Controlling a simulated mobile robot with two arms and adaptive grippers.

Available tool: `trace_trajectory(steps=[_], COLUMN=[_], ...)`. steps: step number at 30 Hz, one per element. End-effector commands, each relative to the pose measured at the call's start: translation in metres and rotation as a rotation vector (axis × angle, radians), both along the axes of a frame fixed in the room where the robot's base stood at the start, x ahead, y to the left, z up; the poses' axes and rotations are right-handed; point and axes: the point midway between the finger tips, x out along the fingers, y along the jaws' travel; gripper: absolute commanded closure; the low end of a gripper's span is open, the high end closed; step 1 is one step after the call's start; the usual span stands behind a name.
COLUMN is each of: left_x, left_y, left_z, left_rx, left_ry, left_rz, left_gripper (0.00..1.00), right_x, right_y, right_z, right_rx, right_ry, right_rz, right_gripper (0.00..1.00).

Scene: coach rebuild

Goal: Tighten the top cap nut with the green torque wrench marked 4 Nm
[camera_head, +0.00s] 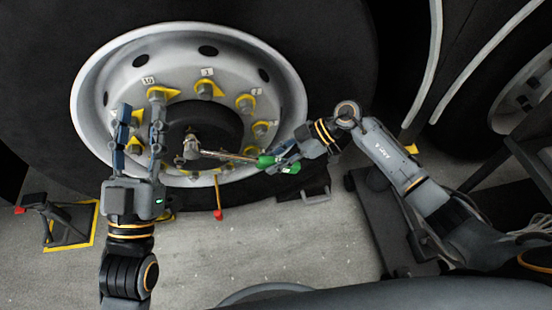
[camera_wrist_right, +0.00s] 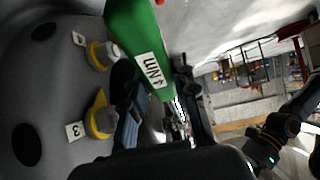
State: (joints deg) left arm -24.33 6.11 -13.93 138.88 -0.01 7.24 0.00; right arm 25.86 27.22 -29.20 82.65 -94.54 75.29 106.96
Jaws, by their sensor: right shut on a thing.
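In the right wrist view the handle (camera_wrist_right: 130,35) carries a white label that appears to read 4 NM. My left gripper (camera_head: 139,106) is open and empty before the wheel's left side.
Other nuts with yellow pointers ring the hub, including one (camera_wrist_right: 102,121) tagged 3. A red-ended yellow bar (camera_head: 218,200) stands below the wheel. A dark stand (camera_head: 45,208) is at the left on the floor. Grey floor (camera_head: 290,235) is open in front.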

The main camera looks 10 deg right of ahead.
Motion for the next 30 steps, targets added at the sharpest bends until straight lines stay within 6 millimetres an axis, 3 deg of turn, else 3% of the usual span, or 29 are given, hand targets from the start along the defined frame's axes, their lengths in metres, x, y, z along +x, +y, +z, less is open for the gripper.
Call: trace_trajectory(steps=[22, 30], left_x=[-0.007, -0.016], left_y=[0.000, 0.002], left_z=[0.010, 0.023], left_rx=[-0.020, -0.042], left_ry=[-0.071, -0.151], left_rz=[-0.004, -0.008], left_gripper=[0.60, 0.60], right_x=[-0.002, -0.002], right_y=[0.002, 0.004], right_z=[-0.007, -0.010], right_rx=[0.014, 0.030], right_ry=[0.006, 0.007], right_rz=[0.002, 0.002], right_gripper=[1.00, 1.00])
